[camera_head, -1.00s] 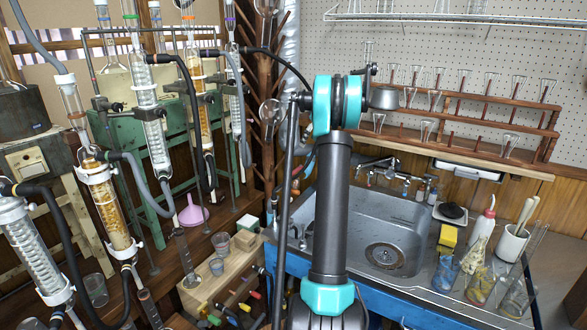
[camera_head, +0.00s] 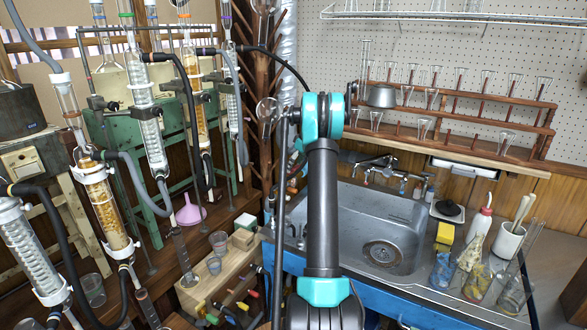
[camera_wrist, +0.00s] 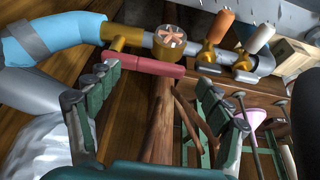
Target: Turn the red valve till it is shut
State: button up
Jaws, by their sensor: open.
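The red valve's handle (camera_wrist: 150,66) is a red bar in the upper middle of the wrist view, lying nearly level with a slight tilt down to the right. Its left end meets a brass stem (camera_wrist: 119,40) on a grey pipe. My gripper (camera_wrist: 157,78) is open, with one dark green finger on each side of the picture. The handle lies between and beyond the fingertips; its left end appears close to the left fingertip, but I cannot tell whether they touch. In the head view my arm hides the gripper, and I cannot make out the valve.
Two brass valves with orange (camera_wrist: 222,24) and tan (camera_wrist: 258,38) handles are on the same pipe, right of the red one. A brass round fitting (camera_wrist: 170,42) is just behind the handle. A blue hose (camera_wrist: 50,40) is at left. The head view shows glassware and a sink (camera_head: 400,230).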

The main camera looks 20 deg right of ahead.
jog(key=shift+x, duration=0.8)
jog(key=shift+c, duration=0.3)
jog(key=c, duration=1.6)
jog(key=shift+c, duration=0.2)
